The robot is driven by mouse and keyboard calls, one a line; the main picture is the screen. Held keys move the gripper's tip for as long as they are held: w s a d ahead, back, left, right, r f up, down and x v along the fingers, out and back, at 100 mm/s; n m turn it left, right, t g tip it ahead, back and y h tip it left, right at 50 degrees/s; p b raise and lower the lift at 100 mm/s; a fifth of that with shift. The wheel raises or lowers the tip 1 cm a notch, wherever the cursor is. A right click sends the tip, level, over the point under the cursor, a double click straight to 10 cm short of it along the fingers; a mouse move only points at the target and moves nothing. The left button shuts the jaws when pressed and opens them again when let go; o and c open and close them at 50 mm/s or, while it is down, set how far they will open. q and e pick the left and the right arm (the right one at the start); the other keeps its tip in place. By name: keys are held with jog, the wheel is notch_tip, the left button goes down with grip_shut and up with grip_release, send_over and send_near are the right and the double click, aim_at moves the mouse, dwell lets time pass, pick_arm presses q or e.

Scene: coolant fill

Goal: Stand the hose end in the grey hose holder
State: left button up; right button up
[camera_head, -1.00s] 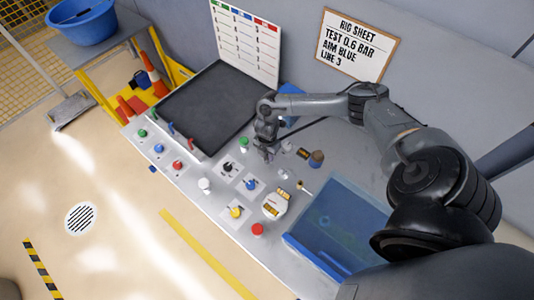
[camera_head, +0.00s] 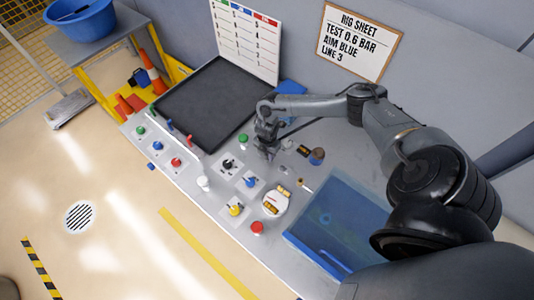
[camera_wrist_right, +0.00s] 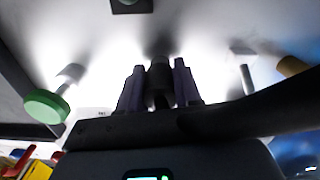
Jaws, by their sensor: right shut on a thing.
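The black hose (camera_wrist_right: 255,112) runs off to the right there; in the head view the hose (camera_head: 305,124) runs behind the arm. A small grey post (camera_wrist_right: 247,78) stands just right of the fingers. It may be the hose holder, but I cannot tell for sure. Whether the hose end touches anything below is hidden. My left gripper is not in view.
Several colored knobs, a round gauge (camera_head: 276,202), a blue tray (camera_head: 335,222) and a black tray (camera_head: 207,103) surround the spot.

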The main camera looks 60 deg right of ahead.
jog(key=shift+f, duration=0.15)
jog(key=o, duration=0.8)
jog(key=shift+o, duration=0.6)
notch_tip(320, 180, up, 10)
jog(key=shift+f, duration=0.1)
jog(key=shift+r, duration=0.55)
jog(key=shift+a, duration=0.15)
